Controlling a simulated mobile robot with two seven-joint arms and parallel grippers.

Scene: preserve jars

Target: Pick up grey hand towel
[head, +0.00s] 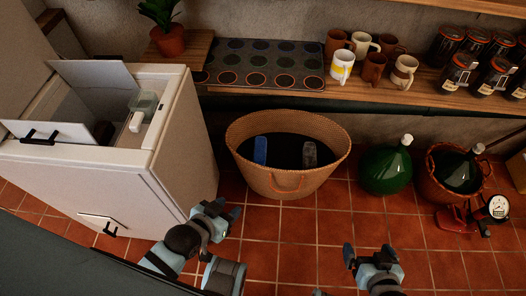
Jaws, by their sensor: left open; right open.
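A woven basket (285,183) with a dark inside stands on the tiled floor in the middle of the head view. A small grey thing (309,154) is upright in its right part; it may be the grey hand towel, but it is too small to be sure. A blue thing (260,150) is in its left part. My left gripper (225,210) is open and empty, low at the basket's left front, beside the white cabinet. My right gripper (369,254) is open and empty above the floor, right of and nearer than the basket.
An open-topped white cabinet (180,150) stands left. Behind is a wooden shelf with several mugs (342,67), dark jars (460,72) and a plant (168,38). A green demijohn (386,170), a basketed bottle (458,170) and a red scale (462,220) stand right. The front floor is clear.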

